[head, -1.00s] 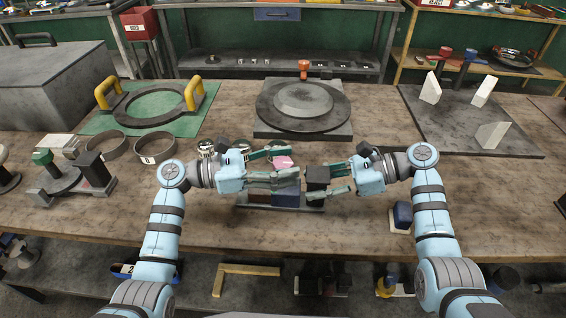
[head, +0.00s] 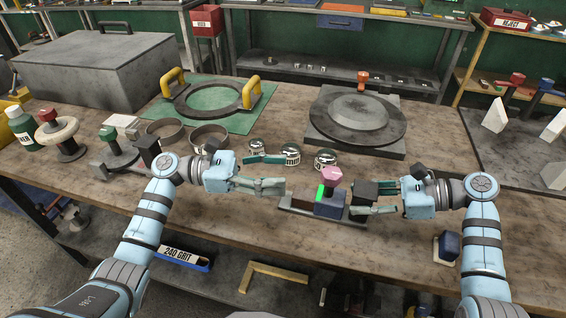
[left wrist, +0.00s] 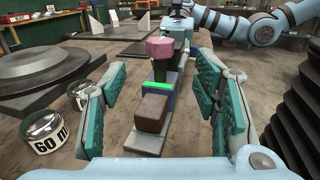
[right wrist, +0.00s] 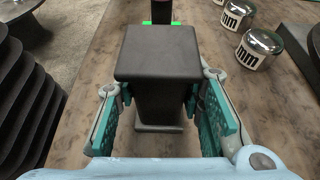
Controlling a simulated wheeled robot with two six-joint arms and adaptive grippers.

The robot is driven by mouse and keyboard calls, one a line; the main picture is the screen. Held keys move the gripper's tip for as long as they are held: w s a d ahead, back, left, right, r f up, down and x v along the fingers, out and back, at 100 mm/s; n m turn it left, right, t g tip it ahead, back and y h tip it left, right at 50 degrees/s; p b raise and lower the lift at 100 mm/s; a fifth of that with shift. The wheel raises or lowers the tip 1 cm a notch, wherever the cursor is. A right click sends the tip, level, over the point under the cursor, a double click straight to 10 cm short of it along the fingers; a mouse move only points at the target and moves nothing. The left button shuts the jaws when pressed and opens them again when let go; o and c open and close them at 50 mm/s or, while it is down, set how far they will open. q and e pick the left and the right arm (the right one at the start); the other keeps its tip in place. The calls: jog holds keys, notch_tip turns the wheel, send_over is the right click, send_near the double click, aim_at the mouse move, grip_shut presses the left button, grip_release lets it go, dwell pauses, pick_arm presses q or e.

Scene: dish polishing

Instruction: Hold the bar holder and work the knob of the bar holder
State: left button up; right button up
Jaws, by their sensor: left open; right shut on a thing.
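The bar holder sits on the wooden bench, its grey base (head: 290,207) running left to right. It carries a blue block (head: 327,206) with a bright green strip, a pink knob (head: 331,175) on top, a brown block (left wrist: 152,113) at the left end and a dark block (head: 364,193) at the right end. My right gripper (head: 370,199) is shut on the dark block, which fills the space between its fingers in the right wrist view (right wrist: 155,60). My left gripper (head: 277,174) is open and empty, left of the knob. Its spread fingers flank the brown end in the left wrist view.
Several metal cylinders (head: 291,152) stand behind the holder. A round plate on a slab (head: 357,120) is at the back, and a green mat (head: 238,122) with a yellow-handled ring lies back left. A green-knobbed fixture (head: 120,158) stands left. The bench front is mostly clear.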

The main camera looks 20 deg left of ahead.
jog(key=o, duration=1.2)
jog(key=shift+c, duration=0.2)
jog(key=shift+d, duration=0.1)
